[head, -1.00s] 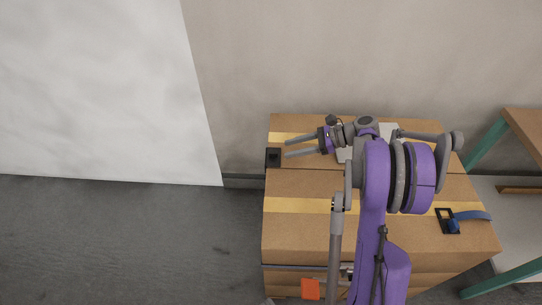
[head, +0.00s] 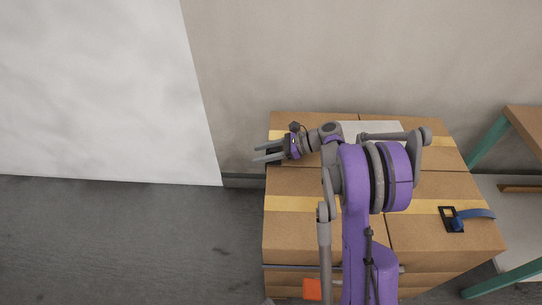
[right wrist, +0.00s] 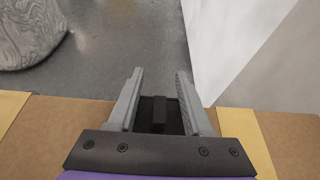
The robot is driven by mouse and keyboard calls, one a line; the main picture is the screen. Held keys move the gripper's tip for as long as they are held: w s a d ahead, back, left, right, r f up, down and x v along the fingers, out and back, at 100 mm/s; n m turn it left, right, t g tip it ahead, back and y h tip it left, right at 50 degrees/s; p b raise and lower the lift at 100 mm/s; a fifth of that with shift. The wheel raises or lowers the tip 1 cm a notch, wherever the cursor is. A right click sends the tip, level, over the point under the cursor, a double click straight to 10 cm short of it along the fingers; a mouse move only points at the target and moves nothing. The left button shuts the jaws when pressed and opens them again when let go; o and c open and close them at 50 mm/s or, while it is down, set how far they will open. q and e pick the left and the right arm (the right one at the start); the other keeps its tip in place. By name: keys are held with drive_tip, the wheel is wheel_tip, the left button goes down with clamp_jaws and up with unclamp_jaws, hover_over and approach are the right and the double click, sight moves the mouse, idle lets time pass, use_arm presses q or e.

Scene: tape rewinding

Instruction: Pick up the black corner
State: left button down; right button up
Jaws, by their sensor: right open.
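The black corner (right wrist: 159,115) sits at the edge of the cardboard boxes. In the right wrist view it lies between the two open fingers of my right gripper (right wrist: 159,92), with gaps visible beside its raised middle part. In the head view my right gripper (head: 267,154) reaches left over the boxes' left edge and mostly covers the black corner. I cannot tell whether the fingers touch it. My left gripper is not in view.
Cardboard boxes (head: 300,235) with yellow tape stand against the wall. A black tape tool with a blue strap (head: 456,221) lies at their right. A teal-legged table (head: 487,145) stands right. An orange tag (head: 312,289) hangs in front. Floor at left is clear.

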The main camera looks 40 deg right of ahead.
clamp_jaws()
idle(0.3)
